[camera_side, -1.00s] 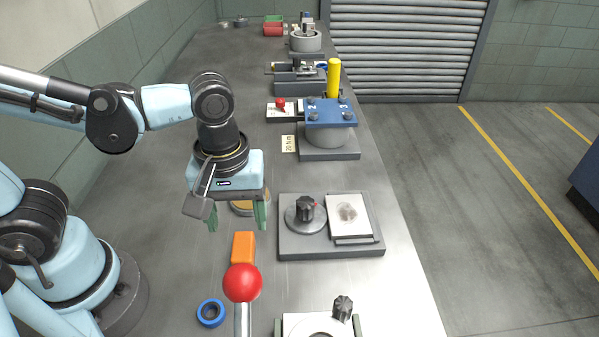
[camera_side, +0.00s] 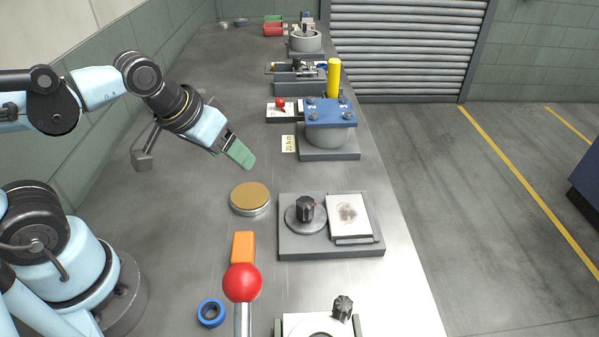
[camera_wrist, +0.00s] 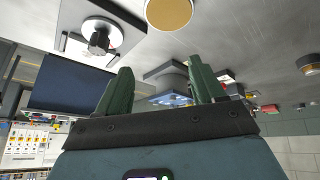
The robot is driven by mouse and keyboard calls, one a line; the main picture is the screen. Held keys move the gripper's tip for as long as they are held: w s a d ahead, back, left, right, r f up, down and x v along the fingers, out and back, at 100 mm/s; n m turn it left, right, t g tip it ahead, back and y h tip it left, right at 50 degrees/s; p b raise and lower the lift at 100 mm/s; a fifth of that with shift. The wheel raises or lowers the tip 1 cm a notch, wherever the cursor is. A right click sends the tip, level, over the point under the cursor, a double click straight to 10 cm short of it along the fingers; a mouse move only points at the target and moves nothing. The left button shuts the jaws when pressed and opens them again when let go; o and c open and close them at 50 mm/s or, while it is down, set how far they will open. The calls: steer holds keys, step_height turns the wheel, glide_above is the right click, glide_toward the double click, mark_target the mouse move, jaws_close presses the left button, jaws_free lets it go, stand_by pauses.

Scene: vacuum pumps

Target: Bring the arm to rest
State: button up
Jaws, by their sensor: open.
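My gripper (camera_side: 240,153) has green fingers and hangs tilted above the bench (camera_side: 190,230), left of the blue-topped pump. In the wrist view its two fingers (camera_wrist: 160,88) stand apart with nothing between them, so it is open and empty. A round tan-topped disc (camera_side: 250,197) lies flat on the bench below and apart from the fingers; it also shows at the top of the wrist view (camera_wrist: 169,12).
A grey plate with a black knob (camera_side: 306,208) sits right of the disc. The blue-topped pump (camera_side: 330,113) and a yellow cylinder (camera_side: 334,78) stand behind. An orange block (camera_side: 243,247), a blue ring (camera_side: 211,313) and a red ball-topped lever (camera_side: 242,283) are in front.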

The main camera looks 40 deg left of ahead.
steer(key=shift+w+a+r+m+t, duration=0.2)
steer(key=shift+a+m+t, duration=0.15)
steer(key=shift+a, duration=0.15)
steer(key=shift+w+a+r+m+t, duration=0.15)
steer(key=shift+a+m+t, duration=0.1)
steer(key=shift+a+m, duration=0.15)
steer(key=shift+f, duration=0.1)
steer(key=n+g, duration=0.7)
steer(key=n, duration=0.2)
glide_above(242, 245)
steer(key=shift+s+d+f, duration=0.1)
steer(key=shift+f, duration=1.85)
steer(key=shift+s+d+f, duration=0.1)
steer(key=shift+f, duration=1.85)
steer(key=shift+w+a+f, duration=0.1)
steer(key=shift+f, duration=0.65)
steer(key=shift+w+a+f, duration=0.1)
steer(key=shift+f, duration=1.75)
